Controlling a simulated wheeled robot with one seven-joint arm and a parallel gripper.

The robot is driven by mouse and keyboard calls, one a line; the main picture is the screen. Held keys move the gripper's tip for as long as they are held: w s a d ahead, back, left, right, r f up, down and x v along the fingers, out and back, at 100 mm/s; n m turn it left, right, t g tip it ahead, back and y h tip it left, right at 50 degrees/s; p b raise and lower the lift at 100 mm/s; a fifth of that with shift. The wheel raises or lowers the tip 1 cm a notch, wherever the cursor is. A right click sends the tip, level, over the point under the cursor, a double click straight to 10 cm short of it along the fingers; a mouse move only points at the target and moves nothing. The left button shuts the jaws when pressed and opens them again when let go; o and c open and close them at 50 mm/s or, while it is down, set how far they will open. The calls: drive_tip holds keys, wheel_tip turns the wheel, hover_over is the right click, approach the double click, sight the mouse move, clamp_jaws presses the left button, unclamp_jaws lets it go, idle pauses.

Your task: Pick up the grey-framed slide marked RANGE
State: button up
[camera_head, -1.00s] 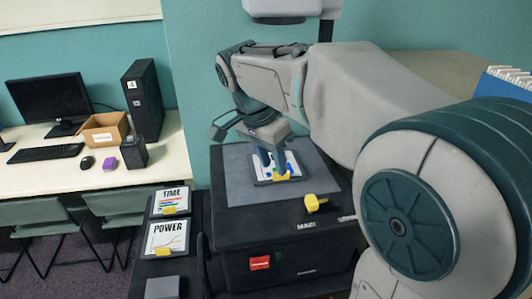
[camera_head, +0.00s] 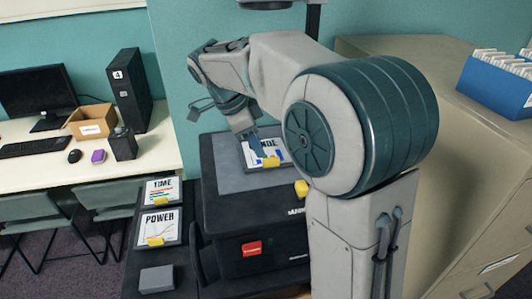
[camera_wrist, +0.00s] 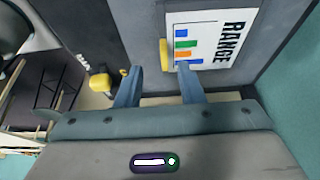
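The RANGE slide (camera_wrist: 222,42) shows in the wrist view as a white card with coloured bars, a dark grey frame and a yellow tab (camera_wrist: 166,54). In the head view the slide (camera_head: 280,150) lies on the grey top of a black box, its left part hidden by my gripper (camera_head: 256,150). In the wrist view my gripper (camera_wrist: 158,70) is open, its two fingers apart with nothing between them. The tab lies just beyond the fingertips, and the right fingertip overlaps the card's near edge. I cannot tell its height above the slide.
The black box (camera_head: 225,228) has a yellow knob (camera_head: 301,188) at its right front. TIME (camera_head: 163,190) and POWER (camera_head: 158,226) slides lie on a dark surface to its left. A desk (camera_head: 150,150) stands further left. A tan cabinet (camera_head: 470,190) and blue file box (camera_head: 497,85) stand right.

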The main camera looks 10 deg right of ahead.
sight(266, 159)
drive_tip(key=shift+w+p+x, duration=0.1)
drive_tip(key=shift+p+x, duration=0.25)
drive_tip(key=shift+x, duration=1.1)
drive_tip(key=shift+w+p+x, duration=0.15)
drive_tip(key=shift+p+x, duration=0.15)
drive_tip(key=shift+x, duration=1.1)
drive_tip(key=shift+d, duration=0.1)
clamp_jaws()
